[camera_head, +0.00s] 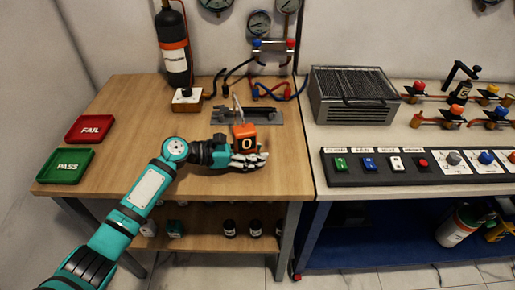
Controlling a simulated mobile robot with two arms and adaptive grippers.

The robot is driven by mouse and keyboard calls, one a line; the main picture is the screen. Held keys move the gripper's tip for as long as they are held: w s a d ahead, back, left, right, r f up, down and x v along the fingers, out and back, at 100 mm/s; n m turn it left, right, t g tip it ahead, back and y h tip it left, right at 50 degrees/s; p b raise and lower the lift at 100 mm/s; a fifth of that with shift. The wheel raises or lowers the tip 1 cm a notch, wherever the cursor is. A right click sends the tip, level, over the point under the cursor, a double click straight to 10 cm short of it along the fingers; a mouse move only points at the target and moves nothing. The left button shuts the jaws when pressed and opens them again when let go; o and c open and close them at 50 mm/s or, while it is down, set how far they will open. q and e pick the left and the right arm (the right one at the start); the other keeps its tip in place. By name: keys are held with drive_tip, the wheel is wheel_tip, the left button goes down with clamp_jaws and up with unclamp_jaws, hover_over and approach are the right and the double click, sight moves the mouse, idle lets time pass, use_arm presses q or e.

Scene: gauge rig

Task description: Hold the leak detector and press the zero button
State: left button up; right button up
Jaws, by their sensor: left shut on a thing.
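The leak detector (244,131) is a small orange box with a dark front panel marked with a white "0" and a thin pale wand sticking up from it. It is over the wooden table, in front of a grey metal tray. My left gripper (247,158) is shut on it, with its fingers around the lower part. I cannot tell whether the detector touches the table. The "0" on the dark panel appears to be the zero button (247,143), facing me and uncovered. My right gripper is not in view.
A red FAIL tray (90,128) and a green PASS tray (65,166) lie at the left. A grey vented box (352,97) and a switch panel (420,166) occupy the right bench.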

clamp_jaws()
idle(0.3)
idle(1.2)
